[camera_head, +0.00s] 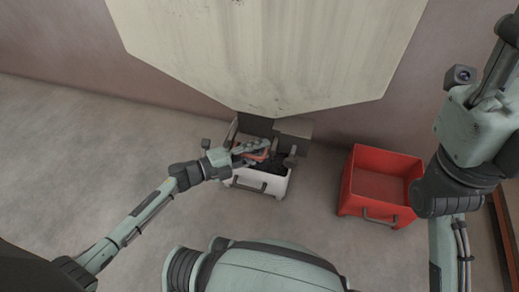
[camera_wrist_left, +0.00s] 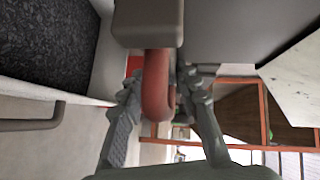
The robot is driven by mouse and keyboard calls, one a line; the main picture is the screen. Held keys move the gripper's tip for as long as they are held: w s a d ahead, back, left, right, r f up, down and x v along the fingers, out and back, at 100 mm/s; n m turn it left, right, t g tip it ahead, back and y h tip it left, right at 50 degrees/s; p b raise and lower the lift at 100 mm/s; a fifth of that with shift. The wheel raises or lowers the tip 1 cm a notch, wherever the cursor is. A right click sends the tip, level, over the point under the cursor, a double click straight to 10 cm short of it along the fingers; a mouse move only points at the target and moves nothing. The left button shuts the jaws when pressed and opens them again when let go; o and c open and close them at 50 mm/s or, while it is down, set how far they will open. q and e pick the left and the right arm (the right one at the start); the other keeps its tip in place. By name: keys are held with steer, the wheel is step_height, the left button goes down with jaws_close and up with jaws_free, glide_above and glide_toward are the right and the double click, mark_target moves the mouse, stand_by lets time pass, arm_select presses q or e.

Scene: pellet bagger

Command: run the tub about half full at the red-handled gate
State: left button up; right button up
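A white tub (camera_head: 262,188) stands under the hopper's outlet, with dark pellets inside; their exact depth is hard to judge. The pellets (camera_wrist_left: 50,42) and the tub's pale wall also show at the left of the left wrist view. The red gate handle (camera_wrist_left: 158,88) hangs below a grey block. My left gripper (camera_wrist_left: 160,92) has a finger on each side of the handle and looks closed on it. In the head view my left gripper (camera_head: 245,155) is over the tub's back left part, partly hiding the gate. My right arm is raised at the right; its fingers are not clear.
The large cream hopper (camera_head: 270,50) hangs above the tub against the wall. An empty-looking red crate (camera_head: 378,212) stands on the floor to the right. The grey floor at left is clear. A shelf with orange edges (camera_wrist_left: 240,110) shows in the left wrist view.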

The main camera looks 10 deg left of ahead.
arm_select(q)
steer(key=shift+a+r, duration=0.1)
steer(key=v, duration=1.2)
